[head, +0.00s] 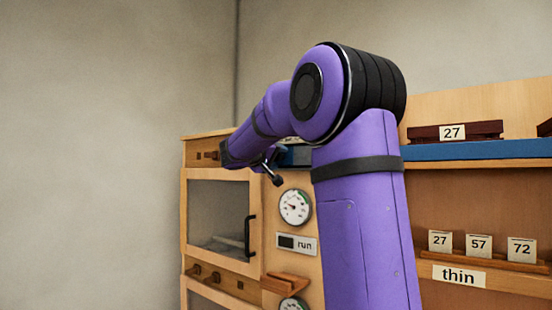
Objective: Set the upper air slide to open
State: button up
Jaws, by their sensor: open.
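The upper air slide appears to be the strip with small brown knobs (207,155) along the top of the wooden cabinet, above the upper glazed door. My purple arm covers the strip's right part, so its setting cannot be read. My gripper (273,167) is a small dark shape at the end of the arm, in front of the cabinet's upper part, to the right of the visible knobs. It is open and looks empty. I cannot tell whether it touches anything.
The upper door (220,215) has a black handle (250,235). A round gauge (295,207) and a "run" sign (296,244) sit right of it. A lower knobbed strip (226,283) is below. Shelves with number cards (479,246) stand right.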

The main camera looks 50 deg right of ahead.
grip_shut()
jog(key=s, duration=0.8)
jog(key=shift+d, duration=0.3)
jog(key=shift+s+f, duration=0.1)
jog(key=shift+s, duration=0.05)
jog(key=shift+d, duration=0.1)
grip_release()
jog(key=shift+s, duration=0.15)
